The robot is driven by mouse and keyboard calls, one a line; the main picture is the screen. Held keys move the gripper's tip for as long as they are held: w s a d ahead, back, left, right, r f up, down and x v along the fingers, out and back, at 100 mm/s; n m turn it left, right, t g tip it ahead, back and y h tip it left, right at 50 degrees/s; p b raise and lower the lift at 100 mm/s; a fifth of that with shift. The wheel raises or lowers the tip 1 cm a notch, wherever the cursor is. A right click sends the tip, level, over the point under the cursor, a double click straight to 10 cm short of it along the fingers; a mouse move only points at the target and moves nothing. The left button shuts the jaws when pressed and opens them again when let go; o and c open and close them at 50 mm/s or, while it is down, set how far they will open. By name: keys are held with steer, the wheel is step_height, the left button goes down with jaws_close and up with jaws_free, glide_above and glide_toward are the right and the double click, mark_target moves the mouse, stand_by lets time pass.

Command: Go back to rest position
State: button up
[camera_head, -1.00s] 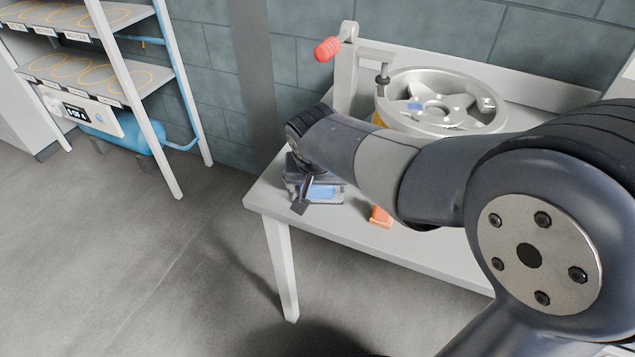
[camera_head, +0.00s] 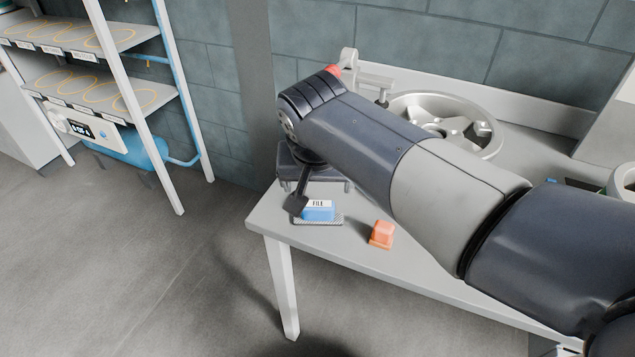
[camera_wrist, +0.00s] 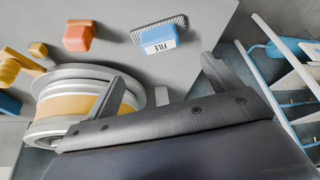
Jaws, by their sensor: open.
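My gripper (camera_head: 297,200) is open and empty in the head view, hanging over the left end of the workbench. In the wrist view its two fingers are spread apart (camera_wrist: 163,72), with nothing between them. A blue block labelled FILE (camera_head: 318,211) lies on the bench near the gripper. It also shows in the wrist view (camera_wrist: 158,38), beyond the fingers. My arm stretches across the bench and hides part of it.
The pale workbench (camera_head: 350,249) carries an orange block (camera_head: 382,234) and a metal wheel (camera_head: 470,117). A red-handled clamp (camera_head: 348,58) at the back is partly hidden by my arm. A shelf rack (camera_head: 130,95) stands left. The floor between is clear.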

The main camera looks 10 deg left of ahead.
mark_target(318, 201)
steer(key=b+x, duration=0.2)
steer(key=x, duration=1)
steer(key=shift+f, duration=0.35)
step_height(318, 201, up, 2)
steer(key=shift+r, duration=0.15)
steer(key=shift+r+p, duration=0.3)
steer(key=shift+r, duration=0.25)
steer(key=shift+f, duration=0.1)
